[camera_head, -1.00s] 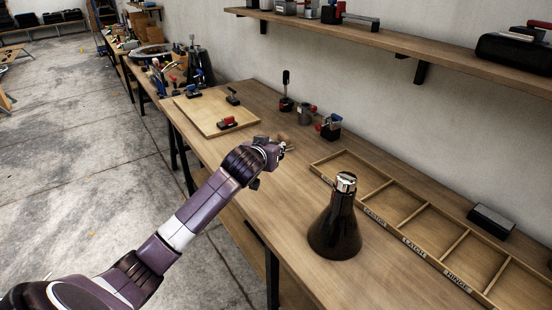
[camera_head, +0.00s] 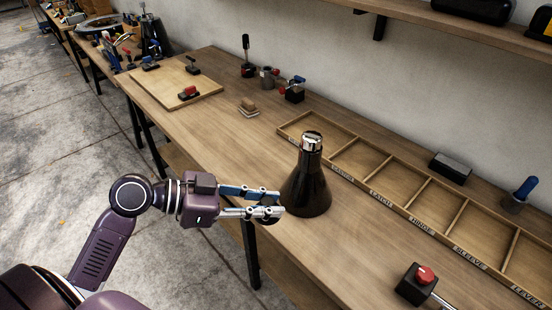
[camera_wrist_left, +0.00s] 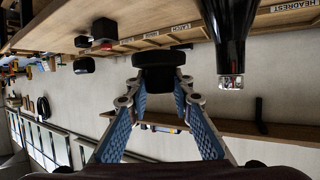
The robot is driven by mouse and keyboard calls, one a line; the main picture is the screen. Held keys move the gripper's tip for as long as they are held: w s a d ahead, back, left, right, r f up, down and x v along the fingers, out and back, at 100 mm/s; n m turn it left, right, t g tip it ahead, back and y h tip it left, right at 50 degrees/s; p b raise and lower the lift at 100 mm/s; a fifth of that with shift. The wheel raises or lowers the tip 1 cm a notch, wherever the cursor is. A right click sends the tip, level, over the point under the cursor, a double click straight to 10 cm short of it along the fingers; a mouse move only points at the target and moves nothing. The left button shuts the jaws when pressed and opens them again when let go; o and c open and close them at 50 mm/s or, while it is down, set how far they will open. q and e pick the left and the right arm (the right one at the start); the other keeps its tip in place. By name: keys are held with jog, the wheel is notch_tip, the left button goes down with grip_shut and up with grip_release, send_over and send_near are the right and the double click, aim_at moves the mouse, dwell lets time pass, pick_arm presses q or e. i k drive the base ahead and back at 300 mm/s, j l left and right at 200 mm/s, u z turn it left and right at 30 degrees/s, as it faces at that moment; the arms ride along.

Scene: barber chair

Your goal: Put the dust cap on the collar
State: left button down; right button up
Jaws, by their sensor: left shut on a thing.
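The black dust cap (camera_wrist_left: 160,72), a thick round disc, is pinched between the fingertips of my left gripper (camera_head: 272,202). In the head view the cap is a small dark shape, mostly covered by the fingers. A black flared cone (camera_head: 307,192) stands upright on the bench, with a shiny chrome collar (camera_head: 312,142) at its top. My left gripper is just left of the cone in the head view, lower than the collar in the picture. The wrist view is upside down and shows the chrome collar (camera_wrist_left: 231,82) to the right of the cap, apart from it. My right gripper is not in view.
A wooden divided tray (camera_head: 366,185) with labels runs along the bench behind the cone. A red-knobbed black block (camera_head: 416,285) is at front right.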

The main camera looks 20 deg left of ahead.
aim_at(312, 136)
jog(key=k+l+u, duration=0.2)
jog(key=k+u, duration=0.15)
jog(key=k, duration=0.2)
jog(key=u, duration=1.15)
